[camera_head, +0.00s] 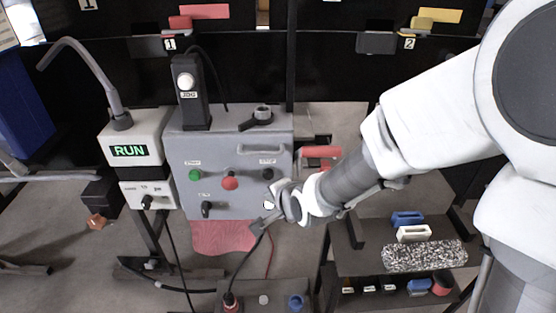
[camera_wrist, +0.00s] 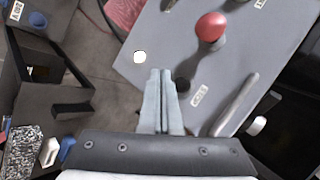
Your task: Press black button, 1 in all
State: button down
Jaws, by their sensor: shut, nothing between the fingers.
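The black button (camera_head: 268,174) is on the right part of the sloped grey control panel (camera_head: 240,200), below a small label. In the wrist view the black button (camera_wrist: 182,85) lies just right of my fingertips, partly hidden beside them. My gripper (camera_head: 272,190) is just below the button in the head view, over the panel's lower right. In the wrist view my gripper (camera_wrist: 160,73) has its two fingers together and empty. I cannot tell whether the fingertips touch the panel.
The panel also carries a red mushroom button (camera_head: 230,183), a green button (camera_head: 195,175), a black selector knob (camera_head: 207,208) and a handle (camera_head: 262,150). A white round spot (camera_wrist: 139,57) is left of my fingertips. A shelf with a speckled block (camera_head: 425,256) stands at lower right.

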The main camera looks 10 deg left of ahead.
aim_at(267, 180)
jog(key=shift+w+a, duration=0.25)
jog(key=shift+w, duration=0.75)
jog(key=shift+w+a, duration=0.2)
jog(key=shift+w, duration=0.75)
dwell(0.6)
jog(key=shift+w+a, duration=0.1)
jog(key=shift+w, duration=0.3)
jog(key=shift+w+a, duration=0.1)
jog(key=shift+w, duration=0.4)
dwell(0.6)
jog(key=shift+s, duration=0.1)
jog(key=shift+s+d, duration=0.2)
jog(key=shift+s, duration=0.6)
jog(key=s, duration=0.2)
jog(key=s+d, duration=0.1)
jog(key=s, duration=0.2)
jog(key=shift+d, duration=0.1)
